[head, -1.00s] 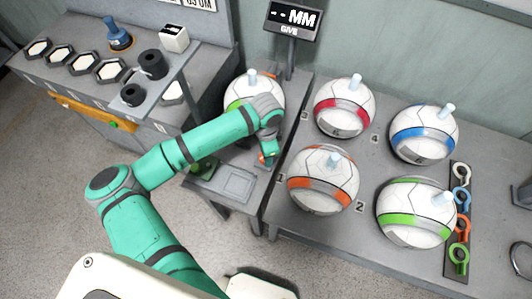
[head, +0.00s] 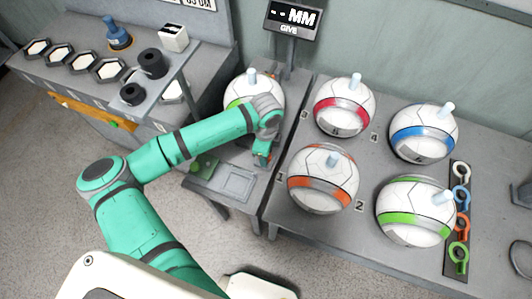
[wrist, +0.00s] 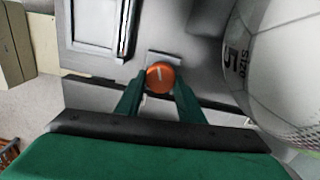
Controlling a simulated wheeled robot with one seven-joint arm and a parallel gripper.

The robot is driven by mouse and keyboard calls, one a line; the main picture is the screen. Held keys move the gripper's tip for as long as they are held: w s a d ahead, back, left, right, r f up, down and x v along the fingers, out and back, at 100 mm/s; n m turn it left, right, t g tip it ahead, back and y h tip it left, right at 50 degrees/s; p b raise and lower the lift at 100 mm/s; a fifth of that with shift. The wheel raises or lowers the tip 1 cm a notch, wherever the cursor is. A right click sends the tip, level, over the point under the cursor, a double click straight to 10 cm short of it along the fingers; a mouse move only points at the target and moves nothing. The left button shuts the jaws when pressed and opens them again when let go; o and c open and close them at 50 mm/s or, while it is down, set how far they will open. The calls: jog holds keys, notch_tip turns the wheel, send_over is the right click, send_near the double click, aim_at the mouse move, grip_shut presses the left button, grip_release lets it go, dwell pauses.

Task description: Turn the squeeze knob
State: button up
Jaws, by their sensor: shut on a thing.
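The squeeze knob (wrist: 160,76) is a round orange knob with a pale line across its face, on the grey front of the press. In the wrist view the pale line stands nearly upright, tilted slightly. My gripper (wrist: 160,92) has one green finger on each side of the knob and is shut on it. In the head view my gripper (head: 262,156) is at the press front, below a white ball (head: 240,101) with a green band; the knob is mostly hidden there. The ball sits in the press, partly behind my arm.
A display (head: 292,18) reading "-- MM GIVE" stands behind the press. Several banded balls, including an orange-banded one (head: 323,178), rest on the right table close to my gripper. A green piece (head: 203,166) sits left of a flat panel (head: 236,183).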

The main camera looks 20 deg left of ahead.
dwell(0.3)
jog(key=o, duration=1.1)
jog(key=shift+c, duration=0.2)
jog(key=shift+r, duration=0.1)
notch_tip(320, 180, up, 11)
jog(key=shift+f, duration=0.2)
